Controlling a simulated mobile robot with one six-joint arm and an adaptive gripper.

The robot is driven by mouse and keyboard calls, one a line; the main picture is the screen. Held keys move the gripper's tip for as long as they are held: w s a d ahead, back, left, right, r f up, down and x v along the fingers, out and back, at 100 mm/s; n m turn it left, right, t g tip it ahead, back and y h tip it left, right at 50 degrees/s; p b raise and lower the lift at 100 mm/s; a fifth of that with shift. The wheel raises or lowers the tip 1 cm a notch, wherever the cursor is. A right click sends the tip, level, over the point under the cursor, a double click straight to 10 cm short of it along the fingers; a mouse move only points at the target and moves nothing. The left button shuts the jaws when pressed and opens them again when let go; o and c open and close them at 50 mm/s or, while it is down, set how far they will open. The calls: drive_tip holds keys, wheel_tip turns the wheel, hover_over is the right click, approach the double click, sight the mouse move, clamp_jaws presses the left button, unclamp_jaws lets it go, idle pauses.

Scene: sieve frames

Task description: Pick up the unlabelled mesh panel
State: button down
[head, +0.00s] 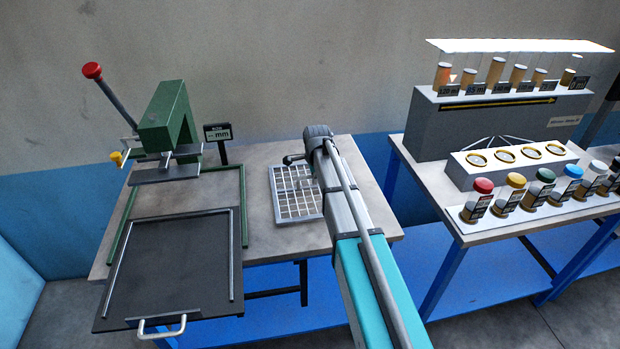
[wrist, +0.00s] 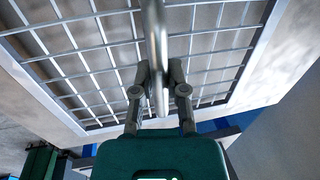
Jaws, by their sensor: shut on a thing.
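The mesh panel (head: 273,195) is a pale metal grid in a light frame, with no label that I can see. It shows over the right part of the left bench in the head view. In the wrist view the mesh panel (wrist: 40,91) fills the upper part, with a rounded grey bar (wrist: 155,35) standing out in front of it. I cannot tell whether the panel touches the bench.
A green press (head: 168,118) with a red-knobbed lever stands at the bench's back left. A dark tray (head: 170,265) with a handle lies in front of it. A small display (head: 217,132) stands behind. The right bench holds a grey rack (head: 480,125) and several colour-capped jars (head: 510,195).

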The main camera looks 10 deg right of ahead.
wheel_tip(320, 180, up, 2)
drive_tip(key=shift+p, duration=0.7)
drive_tip(key=s+d+r+p, duration=0.6)
drive_tip(key=s+r+p, duration=0.3)
drive_tip(key=s, duration=0.3)
drive_tip(key=shift+s+d+r+p, duration=0.2)
drive_tip(key=shift+d+r+p, duration=0.15)
drive_tip(key=shift+f+b, duration=0.45)
drive_tip(key=shift+s, duration=0.1)
